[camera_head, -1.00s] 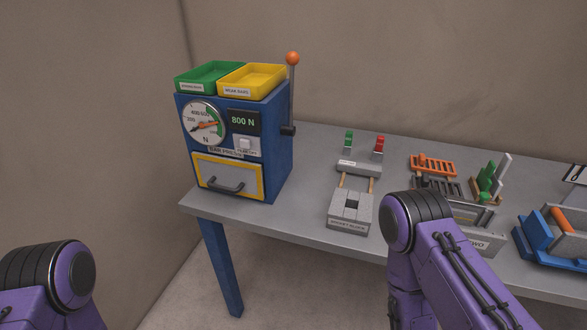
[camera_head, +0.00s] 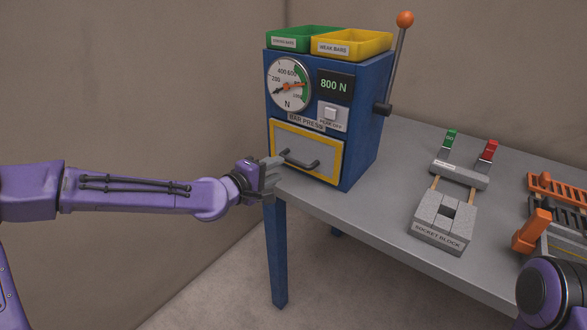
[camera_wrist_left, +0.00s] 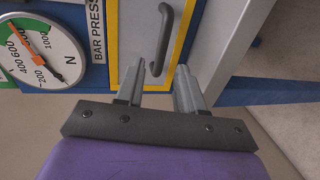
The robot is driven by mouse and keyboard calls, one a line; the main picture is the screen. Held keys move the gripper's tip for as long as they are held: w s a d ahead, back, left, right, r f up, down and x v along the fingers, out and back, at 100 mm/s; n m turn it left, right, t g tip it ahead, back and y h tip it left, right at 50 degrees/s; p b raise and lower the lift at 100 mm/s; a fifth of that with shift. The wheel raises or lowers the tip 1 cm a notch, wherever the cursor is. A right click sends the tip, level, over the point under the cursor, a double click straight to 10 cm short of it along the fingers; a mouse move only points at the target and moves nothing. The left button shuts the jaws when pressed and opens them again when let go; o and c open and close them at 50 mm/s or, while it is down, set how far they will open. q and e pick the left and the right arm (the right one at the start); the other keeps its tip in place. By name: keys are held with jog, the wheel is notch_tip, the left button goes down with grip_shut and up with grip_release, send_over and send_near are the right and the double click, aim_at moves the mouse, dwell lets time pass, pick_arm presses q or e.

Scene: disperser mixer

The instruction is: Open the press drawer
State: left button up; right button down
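The press drawer (camera_head: 307,145) is a grey front with a yellow frame, low on the blue bar press (camera_head: 362,150). It looks shut. Its dark bar handle (camera_head: 302,163) shows in the head view, and the handle also shows in the left wrist view (camera_wrist_left: 180,38). My left gripper (camera_head: 272,172) is just left of the handle in the head view. In the left wrist view my left gripper (camera_wrist_left: 173,55) has its two grey fingers apart, with one end of the handle near the gap between their tips. I cannot tell whether they touch it. My right gripper is out of view.
The press stands at the left end of the grey table (camera_head: 385,205). A green tray (camera_head: 303,37) and a yellow tray (camera_head: 351,43) sit on top, with an orange-knobbed lever (camera_head: 397,60) beside. A socket block (camera_head: 442,227) and orange rack (camera_head: 555,188) stand farther right.

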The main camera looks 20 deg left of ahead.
aim_at(292, 163)
pick_arm(q)
jog(key=x, duration=0.8)
jog(key=shift+w+d+f, duration=0.1)
jog(key=shift+w+f, duration=0.05)
jog(key=shift+w, duration=0.15)
grip_shut()
